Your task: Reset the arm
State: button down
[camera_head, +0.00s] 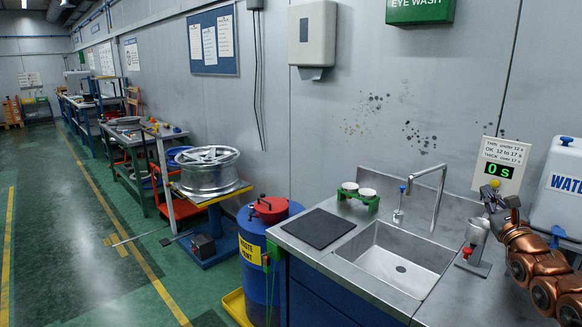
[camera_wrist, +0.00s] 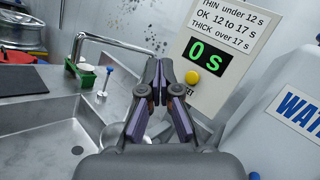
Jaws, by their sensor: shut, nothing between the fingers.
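My gripper (camera_head: 502,198) is at the right of the head view, at the end of my copper-coloured arm. In the wrist view my gripper (camera_wrist: 159,72) has its dark fingers together at the tips, with nothing held. It is above the counter, in front of the timer panel (camera_head: 500,165). The panel also shows in the wrist view (camera_wrist: 233,22), with a green "0 s" display and a yellow button (camera_wrist: 192,77) just right of the fingertips. I cannot tell the exact gap between fingers and button.
A metal cup on a stand (camera_head: 477,236) is on the counter below my gripper. A white water container (camera_head: 560,190) is close on the right. The sink (camera_head: 395,262) and tap (camera_head: 437,195) lie to the left. A wheel (camera_head: 207,170) sits on a stand beyond the blue drum (camera_head: 262,250).

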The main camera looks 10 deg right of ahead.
jog(key=w+a+r+n+g+y, duration=0.1)
jog(key=w+a+r+n+y, duration=0.15)
jog(key=a+n+y, duration=0.7)
jog(key=w+a+r+n+g+y, duration=0.1)
jog(key=a+r+n+y, duration=0.2)
jog(key=a, duration=1.4)
jog(key=s+a+f+n+g+y, duration=0.2)
jog(key=s+a+n+g, duration=0.1)
jog(key=a, duration=0.5)
jog(key=s+a+f+n+g+y, duration=0.1)
jog(key=s+a+n+g+y, duration=0.2)
jog(key=a, duration=0.4)
jog(key=s+a+f+n+g+y, duration=0.1)
jog(key=s+a+f+n+g, duration=0.2)
jog(key=a, duration=0.5)
jog(key=s+a+f+n+g+h, duration=0.35)
jog(key=s+f+g, duration=0.2)
jog(key=s, duration=0.45)
jog(key=s+a+f+n+g+h, duration=0.3)
jog(key=s+f+n+g, duration=0.15)
jog(key=s+f, duration=0.4)
jog(key=s+d+f+n+g+h+p, duration=0.1)
jog(key=s+d+f+n+h, duration=0.2)
jog(key=s+d+h, duration=0.5)
jog(key=s+d, duration=0.5)
jog(key=shift+d+f+g, duration=0.3)
jog(key=shift+f+g, duration=0.05)
jog(key=shift+g, duration=0.05)
jog(key=shift+s, duration=0.1)
